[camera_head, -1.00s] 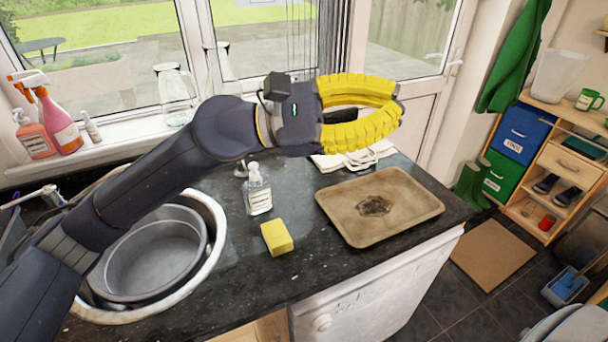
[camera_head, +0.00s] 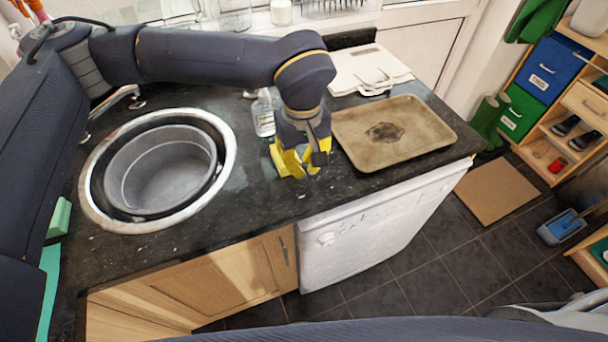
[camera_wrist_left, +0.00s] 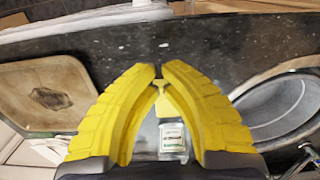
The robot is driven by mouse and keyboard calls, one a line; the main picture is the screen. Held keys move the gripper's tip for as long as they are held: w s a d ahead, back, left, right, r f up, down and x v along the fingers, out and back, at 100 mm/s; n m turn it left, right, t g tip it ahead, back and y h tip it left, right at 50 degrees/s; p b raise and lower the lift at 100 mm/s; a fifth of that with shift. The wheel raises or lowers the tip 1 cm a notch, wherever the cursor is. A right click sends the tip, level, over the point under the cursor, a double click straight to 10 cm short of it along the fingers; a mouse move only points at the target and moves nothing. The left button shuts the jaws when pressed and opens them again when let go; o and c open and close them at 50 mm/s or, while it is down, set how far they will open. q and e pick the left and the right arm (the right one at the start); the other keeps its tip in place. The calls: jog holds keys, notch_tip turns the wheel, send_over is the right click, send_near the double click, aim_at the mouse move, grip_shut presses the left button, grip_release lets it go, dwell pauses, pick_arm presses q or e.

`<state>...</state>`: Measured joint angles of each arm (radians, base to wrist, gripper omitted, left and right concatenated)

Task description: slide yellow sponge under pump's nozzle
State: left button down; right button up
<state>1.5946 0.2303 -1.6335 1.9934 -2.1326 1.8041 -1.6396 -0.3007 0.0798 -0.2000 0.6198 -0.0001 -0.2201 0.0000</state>
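The yellow sponge (camera_head: 279,160) lies on the dark worktop, partly covered by my left gripper (camera_head: 300,172). That gripper points down, its yellow fingers at the sponge's right side. In the left wrist view its curved fingertips (camera_wrist_left: 161,70) are almost together, and part of the sponge (camera_wrist_left: 177,107) shows beyond them. I cannot tell whether they touch it. The clear pump bottle (camera_head: 263,119) stands just behind the sponge; my arm partly hides it. Its label (camera_wrist_left: 173,135) shows between the fingers in the left wrist view. The nozzle's direction is unclear. My right gripper is not in view.
A brown stained tray (camera_head: 392,132) lies to the right of the gripper. A round sink with a grey basin (camera_head: 160,170) is at the left. The worktop in front of the sponge is clear.

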aim_at(296, 183)
pick_arm(q)
notch_tip(296, 183, down, 10)
jog(key=shift+a+r, duration=0.15)
jog(key=shift+r, duration=0.1)
jog(key=shift+w+a+f, duration=0.15)
jog(key=shift+w+a, duration=0.05)
jog(key=shift+w, duration=0.45)
jog(key=shift+w+a+f, duration=0.1)
jog(key=shift+w+a, duration=0.1)
jog(key=shift+w, duration=0.4)
jog(key=shift+w+a, duration=0.2)
jog(key=shift+w, duration=0.55)
